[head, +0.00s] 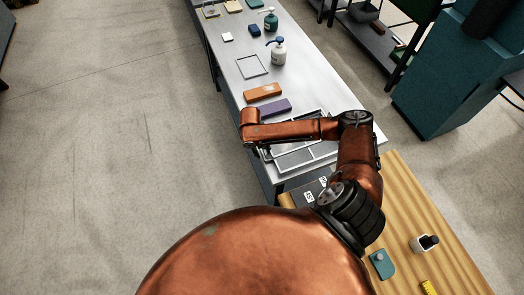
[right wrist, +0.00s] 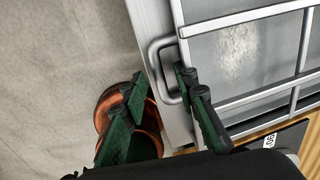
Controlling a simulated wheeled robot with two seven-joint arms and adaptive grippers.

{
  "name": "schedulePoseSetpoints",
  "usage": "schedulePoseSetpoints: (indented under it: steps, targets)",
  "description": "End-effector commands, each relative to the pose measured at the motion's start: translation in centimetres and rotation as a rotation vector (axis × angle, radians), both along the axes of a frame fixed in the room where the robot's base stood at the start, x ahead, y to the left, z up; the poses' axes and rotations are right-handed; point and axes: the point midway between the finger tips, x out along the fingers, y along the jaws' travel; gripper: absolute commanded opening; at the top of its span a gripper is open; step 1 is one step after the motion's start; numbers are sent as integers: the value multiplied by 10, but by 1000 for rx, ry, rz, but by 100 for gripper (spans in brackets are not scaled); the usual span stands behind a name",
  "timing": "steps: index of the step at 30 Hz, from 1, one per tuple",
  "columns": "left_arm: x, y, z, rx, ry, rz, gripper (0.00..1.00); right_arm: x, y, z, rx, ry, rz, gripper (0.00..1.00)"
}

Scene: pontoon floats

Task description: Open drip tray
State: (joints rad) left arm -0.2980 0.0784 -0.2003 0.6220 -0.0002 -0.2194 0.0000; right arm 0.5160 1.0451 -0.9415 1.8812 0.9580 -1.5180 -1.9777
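The drip tray (head: 312,153) is a grey metal frame with cross bars at the near end of the long bench, partly hidden by my right forearm. In the right wrist view, the tray (right wrist: 240,104) has a U-shaped grey handle (right wrist: 153,62) on its left edge. My right gripper (right wrist: 160,82) is open, with its dark green fingers spread on either side of the handle's outer bar. The right finger appears over the handle's opening; contact cannot be told. In the head view, this gripper is mostly hidden below my wrist. My left gripper is not in view.
A purple block (head: 275,107) and an orange block (head: 263,92) lie beyond the tray on the bench (head: 224,71). A pump bottle (head: 278,53) stands farther back. A wooden table (head: 440,215) is at the near right. The floor left of the bench is clear.

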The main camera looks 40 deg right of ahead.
Motion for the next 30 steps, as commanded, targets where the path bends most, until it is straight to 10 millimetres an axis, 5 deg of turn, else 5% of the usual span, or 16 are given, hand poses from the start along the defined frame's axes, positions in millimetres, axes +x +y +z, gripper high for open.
schedulePoseSetpoints:
  steps: [8,20,30]
  targets:
    - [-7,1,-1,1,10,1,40,0,0,-1,0,-1,0,27]
    - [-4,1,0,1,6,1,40,0,-1,-1,0,-1,0,0]
    - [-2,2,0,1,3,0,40,0,-1,-1,-1,-1,0,0]
